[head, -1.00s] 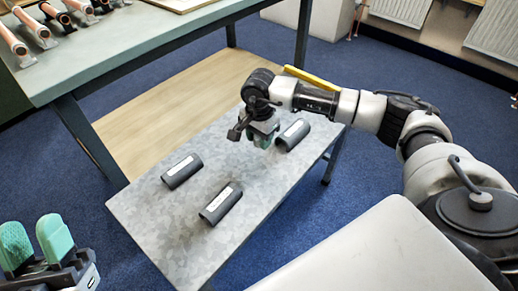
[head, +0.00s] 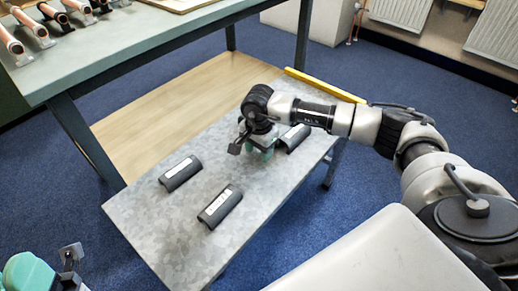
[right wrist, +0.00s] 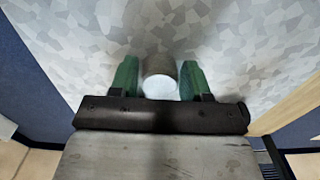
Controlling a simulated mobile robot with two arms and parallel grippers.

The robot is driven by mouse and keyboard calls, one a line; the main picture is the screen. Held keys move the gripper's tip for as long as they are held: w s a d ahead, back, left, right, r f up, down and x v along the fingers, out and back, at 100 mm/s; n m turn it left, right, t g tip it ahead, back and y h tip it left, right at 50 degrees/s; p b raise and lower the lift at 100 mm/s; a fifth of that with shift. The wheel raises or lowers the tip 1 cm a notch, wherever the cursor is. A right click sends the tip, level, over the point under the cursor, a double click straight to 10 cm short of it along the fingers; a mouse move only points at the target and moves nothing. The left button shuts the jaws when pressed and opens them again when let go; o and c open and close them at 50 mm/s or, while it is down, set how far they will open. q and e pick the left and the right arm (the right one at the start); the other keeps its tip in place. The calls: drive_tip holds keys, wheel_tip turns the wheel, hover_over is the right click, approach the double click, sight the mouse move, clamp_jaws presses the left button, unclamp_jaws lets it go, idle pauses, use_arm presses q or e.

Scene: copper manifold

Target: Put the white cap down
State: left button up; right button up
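The white cap (right wrist: 160,84) shows in the right wrist view as a short cylinder with a white end and a grey-brown, shaded side. It sits between the two green fingers of my right gripper (right wrist: 159,78), which look closed on its sides. In the head view my right gripper (head: 262,152) points down, low over the grey metal-topped low table (head: 165,232). The cap is hidden there by the gripper. Whether the cap touches the tabletop is hard to tell. My left gripper (head: 38,272) is partly cut off at the bottom left; its opening is unclear.
Three dark half-round holders with white labels lie on the low table: left (head: 181,173), front (head: 220,207) and one beside my right gripper (head: 293,138). A yellow bar (head: 325,85) lies along the back edge. A higher workbench (head: 130,50) holds several copper pieces.

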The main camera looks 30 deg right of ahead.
drive_tip(key=shift+o, duration=1.2)
